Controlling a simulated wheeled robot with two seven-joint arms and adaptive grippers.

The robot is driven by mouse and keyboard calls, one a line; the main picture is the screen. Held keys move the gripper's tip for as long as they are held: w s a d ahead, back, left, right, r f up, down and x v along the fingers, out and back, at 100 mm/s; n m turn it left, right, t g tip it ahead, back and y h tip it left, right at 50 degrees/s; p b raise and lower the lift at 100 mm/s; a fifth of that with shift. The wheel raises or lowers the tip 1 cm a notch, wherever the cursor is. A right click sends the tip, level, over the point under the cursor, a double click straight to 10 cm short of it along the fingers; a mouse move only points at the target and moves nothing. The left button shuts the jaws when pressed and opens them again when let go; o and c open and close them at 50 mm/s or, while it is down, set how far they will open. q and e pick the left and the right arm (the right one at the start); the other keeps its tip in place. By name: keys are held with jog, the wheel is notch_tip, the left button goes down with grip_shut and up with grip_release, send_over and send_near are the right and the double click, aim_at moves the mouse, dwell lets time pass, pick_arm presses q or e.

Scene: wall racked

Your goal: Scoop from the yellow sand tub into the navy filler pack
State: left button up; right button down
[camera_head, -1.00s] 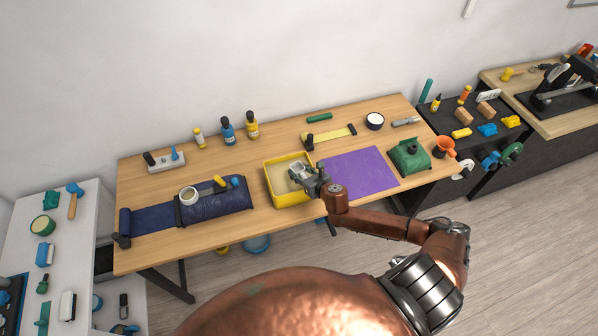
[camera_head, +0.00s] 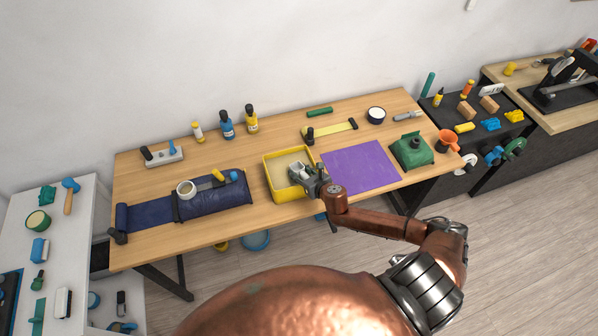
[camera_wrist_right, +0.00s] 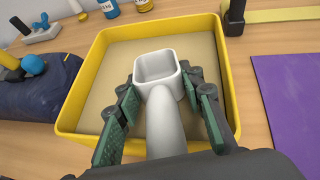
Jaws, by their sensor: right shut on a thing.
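The yellow sand tub (camera_head: 268,180) stands on the wooden table, with pale sand (camera_wrist_right: 119,65) inside. My right gripper (camera_head: 308,178) is over the tub's right side. In the right wrist view my right gripper (camera_wrist_right: 165,115) is shut on the handle of a white scoop (camera_wrist_right: 167,140). The scoop's square cup looks empty and is over the sand; I cannot tell whether it touches it. The navy filler pack (camera_head: 215,203) lies left of the tub, with a white ring-shaped collar (camera_head: 186,189) on top. It shows partly in the right wrist view (camera_wrist_right: 38,92). My left gripper is not in view.
A purple mat (camera_head: 360,168) lies right of the tub, with a green pouch-like object (camera_head: 412,151) beyond it. Bottles (camera_head: 227,126) stand along the back. A yellow and blue tool (camera_head: 224,177) lies on the pack. The front strip of table is clear.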

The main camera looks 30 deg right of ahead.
aim_at(299, 169)
jog(key=shift+s+f+b, duration=0.25)
jog(key=shift+f+b, duration=0.1)
jog(key=shift+f, duration=0.65)
jog(key=shift+r, duration=0.1)
dwell(0.6)
jog(key=shift+w+d+r, duration=0.1)
jog(key=shift+w+r, duration=0.05)
jog(key=shift+r, duration=0.6)
jog(key=shift+w+r+t+b, duration=0.1)
jog(key=shift+r+t+b, duration=0.4)
jog(key=shift+r, duration=1)
jog(key=shift+r+t+b, duration=0.55)
jog(key=shift+r+t, duration=0.15)
jog(key=shift+r, duration=1.55)
jog(key=shift+r+t+b, duration=0.5)
jog(key=shift+r+t, duration=0.2)
jog(key=shift+r, duration=1.5)
